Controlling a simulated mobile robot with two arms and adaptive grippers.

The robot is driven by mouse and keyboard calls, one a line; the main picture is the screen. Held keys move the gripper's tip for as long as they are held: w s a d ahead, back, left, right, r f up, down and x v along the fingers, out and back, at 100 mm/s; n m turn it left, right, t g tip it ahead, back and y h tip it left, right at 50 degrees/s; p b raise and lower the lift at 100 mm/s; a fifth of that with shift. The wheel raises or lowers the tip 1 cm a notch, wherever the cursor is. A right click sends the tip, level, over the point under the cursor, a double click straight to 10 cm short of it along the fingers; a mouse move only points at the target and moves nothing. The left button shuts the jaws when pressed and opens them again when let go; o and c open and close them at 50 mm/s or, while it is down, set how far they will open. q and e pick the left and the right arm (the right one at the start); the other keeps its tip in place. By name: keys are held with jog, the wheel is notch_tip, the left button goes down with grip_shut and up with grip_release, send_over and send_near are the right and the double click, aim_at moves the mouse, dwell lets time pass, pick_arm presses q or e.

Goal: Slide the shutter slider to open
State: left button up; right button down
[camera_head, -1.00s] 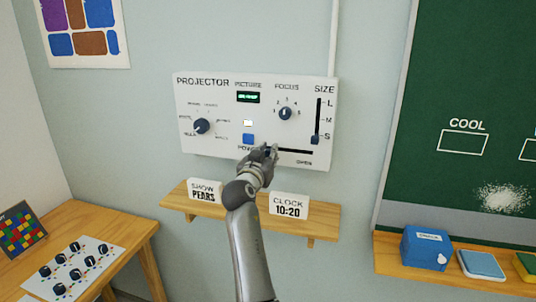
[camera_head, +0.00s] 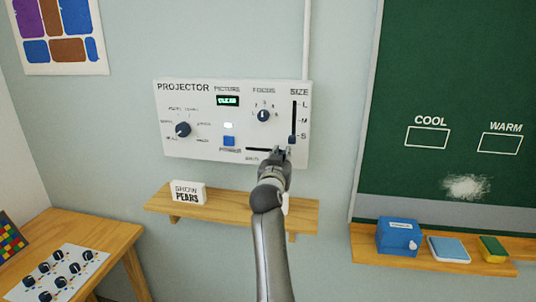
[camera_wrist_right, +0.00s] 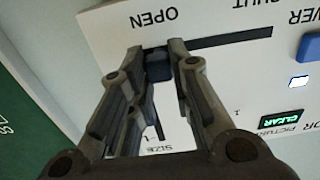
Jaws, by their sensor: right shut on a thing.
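The white projector panel (camera_head: 200,105) is on the wall. Its horizontal shutter slot (camera_head: 257,150) runs along the bottom right. My right gripper (camera_head: 281,152) is at the slot's right end and hides the slider in the head view. In the right wrist view, upside down, the dark blue shutter slider (camera_wrist_right: 158,66) sits between the fingertips of my right gripper (camera_wrist_right: 160,52). It is at the OPEN end of the slot (camera_wrist_right: 230,39), whose bare length runs toward SHUT. The gripper is shut on the slider. My left gripper is not in view.
The SIZE slider (camera_head: 292,139) is just above my gripper. The FOCUS knob (camera_head: 263,115) and blue power button (camera_head: 229,141) are nearby. A wooden shelf (camera_head: 225,205) with a SHOW PEARS card (camera_head: 187,193) is below. The picture display (camera_head: 227,100) reads CLEAR.

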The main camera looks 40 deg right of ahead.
jog(key=shift+s+d, duration=0.1)
jog(key=shift+d, duration=0.05)
jog(key=c, duration=1.7)
grip_release()
jog(key=shift+c, duration=0.2)
jog(key=o, duration=0.4)
jog(key=shift+s+d, duration=0.1)
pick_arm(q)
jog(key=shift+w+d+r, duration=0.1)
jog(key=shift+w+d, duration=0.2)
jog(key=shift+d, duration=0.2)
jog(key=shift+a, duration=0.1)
pick_arm(e)
jog(key=v, duration=0.7)
jog(key=shift+s+a, duration=0.1)
jog(key=shift+a, duration=0.1)
